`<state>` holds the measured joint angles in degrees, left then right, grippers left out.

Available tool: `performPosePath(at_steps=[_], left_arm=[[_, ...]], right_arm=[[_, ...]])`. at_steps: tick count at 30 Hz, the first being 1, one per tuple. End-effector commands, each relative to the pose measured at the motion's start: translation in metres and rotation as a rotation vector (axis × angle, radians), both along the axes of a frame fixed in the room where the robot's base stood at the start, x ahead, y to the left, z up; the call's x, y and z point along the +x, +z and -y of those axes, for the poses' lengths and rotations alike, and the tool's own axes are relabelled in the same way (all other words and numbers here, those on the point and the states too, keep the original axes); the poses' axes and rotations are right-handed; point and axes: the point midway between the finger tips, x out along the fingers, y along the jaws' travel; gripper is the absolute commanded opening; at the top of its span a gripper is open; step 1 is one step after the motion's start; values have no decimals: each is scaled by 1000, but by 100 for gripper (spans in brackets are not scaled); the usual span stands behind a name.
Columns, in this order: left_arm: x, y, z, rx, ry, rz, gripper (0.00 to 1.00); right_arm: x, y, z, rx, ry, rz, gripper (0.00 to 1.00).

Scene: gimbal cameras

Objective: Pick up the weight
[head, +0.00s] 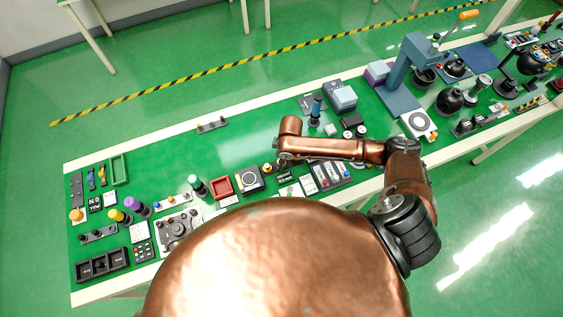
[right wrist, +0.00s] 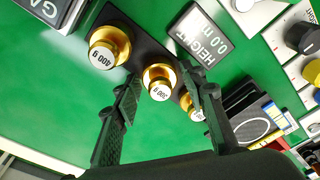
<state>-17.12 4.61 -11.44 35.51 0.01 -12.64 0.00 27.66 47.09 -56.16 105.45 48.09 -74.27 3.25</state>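Several brass weights with white labels stand in a row on a dark holder in the right wrist view. The "400 g" weight (right wrist: 104,50) is at the upper left. The middle weight (right wrist: 158,82) has a label I cannot read surely. A third weight (right wrist: 195,112) is partly hidden behind a finger. My right gripper (right wrist: 162,84) is open and empty, with its two fingers on either side of the middle weight; contact cannot be told. In the head view my right gripper (head: 284,158) is over the bench, small and partly hidden by its arm. My left gripper is not in view.
A "HEIGHT" display (right wrist: 200,35) lies beside the weights in the right wrist view. Bare green surface lies behind the gripper.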

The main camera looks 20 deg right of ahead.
Motion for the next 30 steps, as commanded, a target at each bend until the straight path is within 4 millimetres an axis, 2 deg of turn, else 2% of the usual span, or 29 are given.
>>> performPosePath(at_steps=[3,6,16,23,30], left_arm=[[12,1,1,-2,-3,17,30],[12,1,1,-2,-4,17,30],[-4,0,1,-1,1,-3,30],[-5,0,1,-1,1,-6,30],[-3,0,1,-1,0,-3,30]], right_arm=[[1,-1,0,-1,1,1,39],[1,-1,-1,0,2,0,39],[1,-1,-1,0,2,0,16],[1,0,-1,0,2,2,0],[2,0,-1,1,2,2,0]])
